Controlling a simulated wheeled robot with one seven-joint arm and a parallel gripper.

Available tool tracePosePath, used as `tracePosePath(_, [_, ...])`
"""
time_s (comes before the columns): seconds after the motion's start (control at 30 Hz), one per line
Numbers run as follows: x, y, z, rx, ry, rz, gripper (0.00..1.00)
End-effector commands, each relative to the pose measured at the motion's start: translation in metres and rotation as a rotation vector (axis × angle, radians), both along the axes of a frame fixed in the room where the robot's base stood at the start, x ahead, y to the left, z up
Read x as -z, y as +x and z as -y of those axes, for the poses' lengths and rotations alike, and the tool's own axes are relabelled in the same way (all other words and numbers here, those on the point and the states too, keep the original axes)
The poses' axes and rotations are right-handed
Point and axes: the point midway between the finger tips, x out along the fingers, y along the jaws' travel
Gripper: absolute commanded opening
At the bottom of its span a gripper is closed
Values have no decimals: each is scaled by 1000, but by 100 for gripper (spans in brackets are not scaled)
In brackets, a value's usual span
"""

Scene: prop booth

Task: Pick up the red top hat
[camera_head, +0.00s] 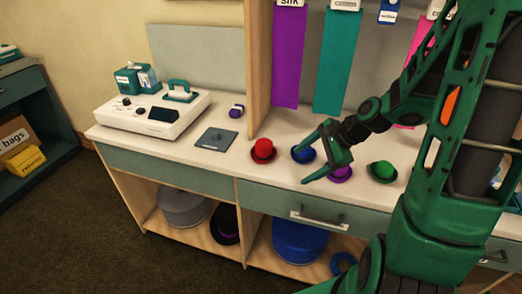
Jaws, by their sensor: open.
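The red top hat (263,150) stands upright on the white counter (255,180), left of the other small hats. My gripper (304,163) is open and empty, to the right of the red hat and apart from it. Its two fingers reach to the left, in front of the blue hat (298,154) and near the purple hat (341,173). My gripper partly hides both of these hats.
A green hat (382,171) stands further right, beside my arm. A grey square plate (216,139) lies left of the red hat, with a white machine (152,112) beyond it. A wooden post (258,70) rises behind. Coloured strips hang at the back.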

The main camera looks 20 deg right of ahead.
Motion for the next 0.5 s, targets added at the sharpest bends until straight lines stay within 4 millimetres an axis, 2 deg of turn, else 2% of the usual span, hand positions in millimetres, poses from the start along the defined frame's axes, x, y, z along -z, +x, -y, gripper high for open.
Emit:
tracePosePath(0.07, [3, 20, -9, 134, 151, -7, 75])
tracePosePath(0.2, [-4, 52, -19, 340, 400, -24, 75])
tracePosePath(0.33, [-13, 71, -21, 466, 567, -43, 75])
tracePosePath(0.5, [-17, 84, -24, 531, 660, -57, 75])
